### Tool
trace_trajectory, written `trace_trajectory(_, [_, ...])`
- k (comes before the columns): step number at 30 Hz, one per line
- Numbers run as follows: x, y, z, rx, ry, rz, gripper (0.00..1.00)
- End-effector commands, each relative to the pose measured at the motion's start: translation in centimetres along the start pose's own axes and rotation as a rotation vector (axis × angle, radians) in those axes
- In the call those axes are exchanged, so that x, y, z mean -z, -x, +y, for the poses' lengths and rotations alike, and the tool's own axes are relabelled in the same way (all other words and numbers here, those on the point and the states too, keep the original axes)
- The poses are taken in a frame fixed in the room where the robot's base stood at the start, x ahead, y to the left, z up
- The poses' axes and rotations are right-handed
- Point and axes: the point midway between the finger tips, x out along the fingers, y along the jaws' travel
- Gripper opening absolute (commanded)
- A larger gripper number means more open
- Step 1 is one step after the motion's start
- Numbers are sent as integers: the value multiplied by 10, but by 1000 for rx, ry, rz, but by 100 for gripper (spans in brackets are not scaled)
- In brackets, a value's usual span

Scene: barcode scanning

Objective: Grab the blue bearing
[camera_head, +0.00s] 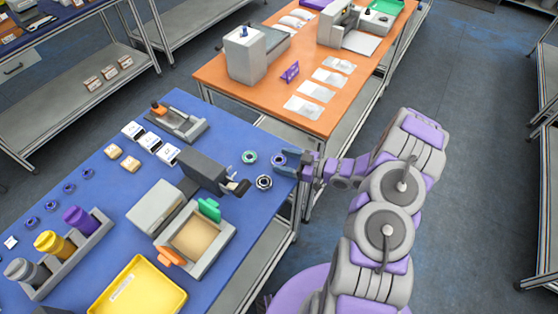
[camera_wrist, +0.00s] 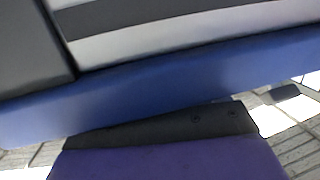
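A small blue bearing (camera_head: 279,160) lies at the right edge of the blue table, beside a green-ringed bearing (camera_head: 249,157) and a dark-and-silver bearing (camera_head: 264,182). My gripper (camera_head: 286,162) reaches in from the right at table height. Its fingers look spread, with the tips at the blue bearing. I cannot tell whether they touch it. The wrist view shows only close blue, grey and dark surfaces and a purple part of mine; no bearing is recognisable there.
A dark device (camera_head: 207,172) stands on the blue table (camera_head: 225,128) left of the bearings. Several small dark-blue rings (camera_head: 69,188) lie at far left. A yellow tray (camera_head: 138,290) sits in front. The orange table (camera_head: 214,78) stands behind, across a gap.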

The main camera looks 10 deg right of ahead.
Motion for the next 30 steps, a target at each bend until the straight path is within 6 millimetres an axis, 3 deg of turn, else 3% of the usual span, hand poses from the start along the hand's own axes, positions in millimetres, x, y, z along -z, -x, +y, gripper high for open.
trace_trajectory(14, [-1,-1,-2,5,-2,-3,19])
trace_trajectory(23, [0,-1,-2,4,-2,-3,19])
trace_trajectory(30, [20,3,-2,3,1,-1,19])
